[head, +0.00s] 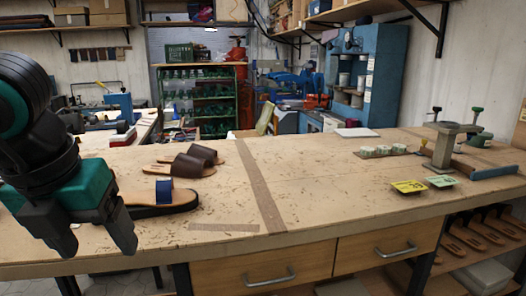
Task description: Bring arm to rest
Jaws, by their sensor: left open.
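My left gripper (101,244) hangs at the left of the head view, above the left front of the workbench (320,195). Its two dark fingers point down and stand apart, with nothing between them. A sandal with a blue strap (164,191) lies on the bench just right of the gripper, and the gripper hides part of that side of the bench. Two brown-strapped sandals (193,166) lie a little farther back. My right gripper is not in view.
A yellow card (409,187) and a green card (441,181) lie at the right, near a grey metal stand (444,148) and a blue bar (494,172). Small round pieces (382,151) sit behind. The middle of the bench is mostly clear. Drawers (262,272) are below.

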